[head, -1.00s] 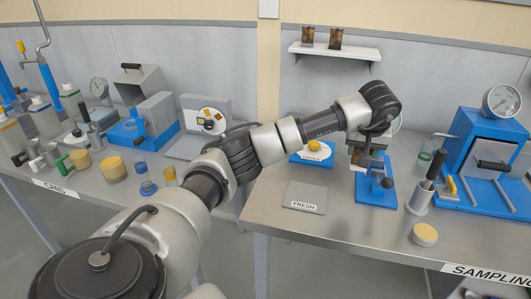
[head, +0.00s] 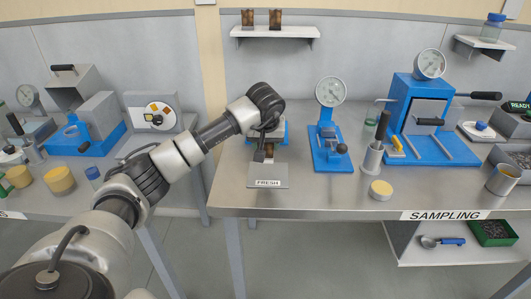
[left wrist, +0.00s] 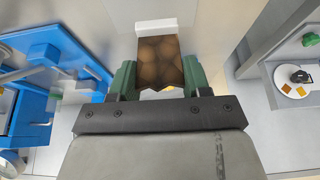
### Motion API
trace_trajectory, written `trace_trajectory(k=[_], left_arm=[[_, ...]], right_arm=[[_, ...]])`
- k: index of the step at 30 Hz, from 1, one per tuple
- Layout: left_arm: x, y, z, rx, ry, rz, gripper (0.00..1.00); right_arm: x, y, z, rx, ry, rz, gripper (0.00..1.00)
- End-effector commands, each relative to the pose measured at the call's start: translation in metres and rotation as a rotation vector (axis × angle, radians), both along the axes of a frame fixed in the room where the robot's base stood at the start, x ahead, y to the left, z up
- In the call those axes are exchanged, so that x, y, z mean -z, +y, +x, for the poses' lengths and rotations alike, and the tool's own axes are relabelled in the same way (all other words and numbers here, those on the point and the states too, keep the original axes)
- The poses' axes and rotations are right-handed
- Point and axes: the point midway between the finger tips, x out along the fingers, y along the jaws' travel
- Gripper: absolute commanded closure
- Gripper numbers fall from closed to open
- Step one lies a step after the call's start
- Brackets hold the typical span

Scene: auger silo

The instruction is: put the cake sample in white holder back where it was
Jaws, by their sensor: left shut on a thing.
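My left gripper (head: 264,156) is above the grey plate labelled FRESH (head: 268,183) on the sampling bench. It is shut on a brown cake sample, which shows small and dark at its tips in the head view. In the left wrist view the cake sample (left wrist: 160,62) is a cracked brown slab between the green fingers (left wrist: 161,80), with a white holder strip (left wrist: 156,26) along its far edge. I cannot tell whether it touches the plate. Two other brown samples (head: 247,18) stand on the wall shelf (head: 268,33). My right gripper is not in view.
A blue gauge stand (head: 330,150) is right of the plate, with a grey cup (head: 373,158) and a yellow-topped puck (head: 381,189) beyond it. A blue press (head: 432,120) stands farther right. A gap separates this bench from the left one.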

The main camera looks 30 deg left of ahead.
Motion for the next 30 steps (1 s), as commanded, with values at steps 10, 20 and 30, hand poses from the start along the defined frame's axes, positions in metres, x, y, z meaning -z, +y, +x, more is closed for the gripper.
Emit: trace_trajectory(k=[10,20,30], left_arm=[[0.040,0.000,0.000,0.001,0.001,0.000,0.76],[0.043,0.000,0.000,0.001,0.001,0.001,0.76],[0.043,0.000,0.000,0.001,0.001,0.000,0.27]], right_arm=[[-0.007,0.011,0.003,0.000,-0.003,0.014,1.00],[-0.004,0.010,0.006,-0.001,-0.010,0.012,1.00],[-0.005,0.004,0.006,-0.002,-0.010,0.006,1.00]])
